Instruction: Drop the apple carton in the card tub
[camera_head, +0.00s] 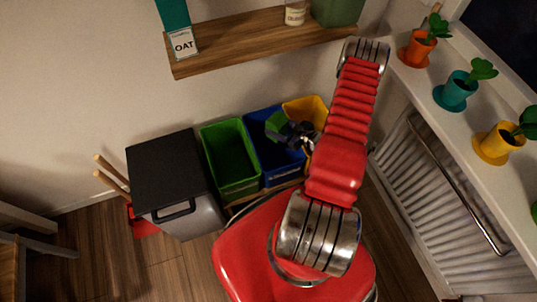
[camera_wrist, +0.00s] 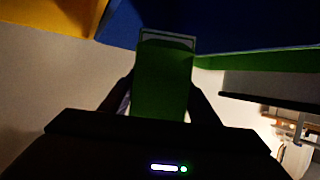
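My gripper (camera_head: 287,129) is shut on a green carton (camera_head: 276,121), taken to be the apple carton. In the wrist view the carton (camera_wrist: 162,85) stands between my two dark fingers. In the head view carton and gripper overlap the blue tub (camera_head: 280,178), the middle one of three open tubs. The blue tub also fills the top of the wrist view (camera_wrist: 225,22), beyond the carton. I cannot read which tub is for card. The exact height of the carton over the rim cannot be told.
A green tub (camera_head: 230,160) stands left of the blue one and a yellow tub (camera_head: 307,106) right of it, partly behind my arm. A dark-lidded bin (camera_head: 165,165) is further left. A wooden shelf (camera_head: 250,40) juts from the wall above. A radiator (camera_head: 430,190) is at the right.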

